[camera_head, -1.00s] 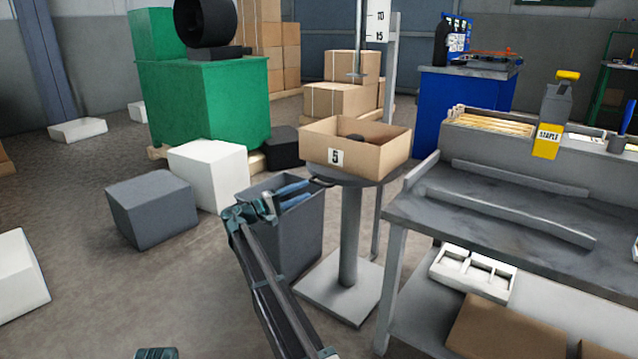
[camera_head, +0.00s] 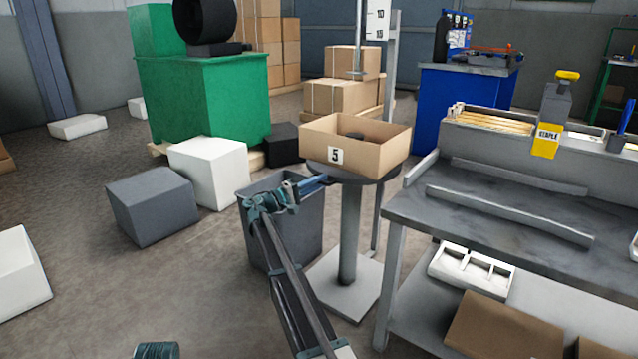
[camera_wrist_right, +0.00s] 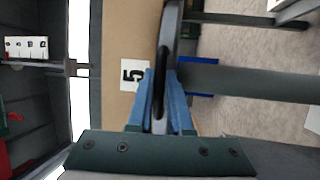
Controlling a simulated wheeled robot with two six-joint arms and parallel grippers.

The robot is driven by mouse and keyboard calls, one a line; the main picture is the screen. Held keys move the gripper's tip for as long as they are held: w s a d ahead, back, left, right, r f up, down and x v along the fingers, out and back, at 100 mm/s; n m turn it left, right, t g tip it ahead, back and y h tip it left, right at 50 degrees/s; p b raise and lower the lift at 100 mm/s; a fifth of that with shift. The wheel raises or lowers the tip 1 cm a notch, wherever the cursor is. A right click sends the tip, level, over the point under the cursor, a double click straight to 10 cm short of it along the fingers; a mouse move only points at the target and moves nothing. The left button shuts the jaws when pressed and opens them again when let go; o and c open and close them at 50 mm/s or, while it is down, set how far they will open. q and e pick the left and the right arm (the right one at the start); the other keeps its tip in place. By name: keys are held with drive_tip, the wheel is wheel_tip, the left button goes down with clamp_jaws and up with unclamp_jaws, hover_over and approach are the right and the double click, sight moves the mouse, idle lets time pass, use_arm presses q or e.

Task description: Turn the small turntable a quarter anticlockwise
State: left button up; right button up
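The small turntable (camera_head: 388,176) is a dark round top on a grey post. An open cardboard box (camera_head: 382,157) marked 5 sits on it with a dark item inside. A dark handle juts from the turntable's left edge; it shows in the right wrist view (camera_wrist_right: 160,85). My right gripper (camera_head: 322,180) is at this handle, and its blue fingers lie close against both sides of it, shut on it. In the head view the fingers hide most of the handle. My left gripper is not clearly in view; only a teal piece of mine shows at the bottom edge.
A grey bin (camera_head: 305,228) stands under my right arm, left of the post (camera_head: 350,235). A workbench (camera_head: 480,222) is close on the right. A white box (camera_head: 208,172) and a grey box (camera_head: 153,205) lie to the left.

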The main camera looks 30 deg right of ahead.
sight(358, 181)
clamp_jaws()
idle(1.0)
drive_tip(key=shift+s, duration=0.15)
drive_tip(key=shift+s+d+n+t, duration=0.2)
drive_tip(key=shift+s+n+t, duration=0.1)
drive_tip(key=shift+s+t, duration=0.2)
drive_tip(key=shift+s+d+n+t, duration=0.2)
drive_tip(key=shift+s+n+t, duration=0.15)
drive_tip(key=shift+s, duration=0.2)
drive_tip(key=s+d+n+t, duration=0.1)
drive_tip(key=t, duration=0.1)
drive_tip(key=s+d+n+t, duration=0.1)
drive_tip(key=s, duration=0.1)
drive_tip(key=shift+s+d+t+y, duration=0.2)
drive_tip(key=shift+s+t+y, duration=0.1)
drive_tip(key=shift+t+y, duration=0.1)
drive_tip(key=shift+s+d+n+t+y, duration=0.4)
drive_tip(key=shift+s+d+n+t, duration=0.3)
drive_tip(key=shift+t, duration=0.45)
drive_tip(key=shift+s+d+n+t+y, duration=0.4)
drive_tip(key=shift+s+d+n+t, duration=0.3)
drive_tip(key=shift+d+t, duration=0.25)
